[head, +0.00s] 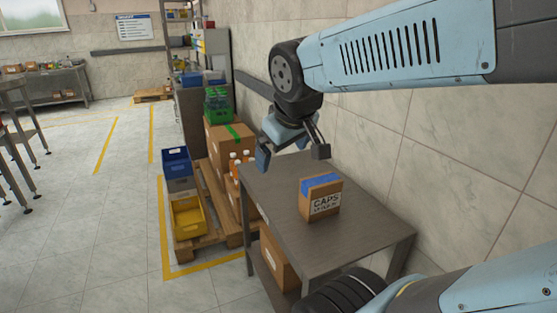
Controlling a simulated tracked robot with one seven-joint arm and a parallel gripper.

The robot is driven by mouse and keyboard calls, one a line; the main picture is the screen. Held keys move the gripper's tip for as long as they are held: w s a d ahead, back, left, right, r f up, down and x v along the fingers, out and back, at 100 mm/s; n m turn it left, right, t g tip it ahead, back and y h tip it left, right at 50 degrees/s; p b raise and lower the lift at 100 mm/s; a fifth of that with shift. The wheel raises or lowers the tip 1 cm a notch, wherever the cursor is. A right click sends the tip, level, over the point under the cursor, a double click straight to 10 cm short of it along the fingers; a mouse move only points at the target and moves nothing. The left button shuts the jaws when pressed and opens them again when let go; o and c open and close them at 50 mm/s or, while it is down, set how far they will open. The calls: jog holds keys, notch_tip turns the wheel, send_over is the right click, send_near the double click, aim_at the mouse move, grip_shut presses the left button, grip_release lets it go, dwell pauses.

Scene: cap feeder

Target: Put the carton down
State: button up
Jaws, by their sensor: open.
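The carton (321,197) is a brown box with a blue strip on top and a white label reading "CAPS" on its front. It stands upright on the grey metal table (279,202), near the table's middle. My gripper (293,155) is open and empty. It is above the far end of the table, up and to the left of the carton, and apart from it. The second line of the label is too small to read.
Left of the table, a wooden pallet (213,238) bears blue, grey and yellow crates (189,219), large cartons and a green crate (218,106). Another box (279,262) sits on the table's lower shelf. A tiled wall runs close along the right.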

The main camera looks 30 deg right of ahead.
jog(key=s+a+m, duration=0.1)
jog(key=s, duration=0.1)
jog(key=s+a+m+y, duration=0.1)
jog(key=s+a, duration=0.1)
jog(key=shift+a+r+m, duration=0.1)
jog(key=shift+r+m, duration=0.05)
jog(key=shift+m, duration=0.15)
jog(key=shift+c, duration=0.2)
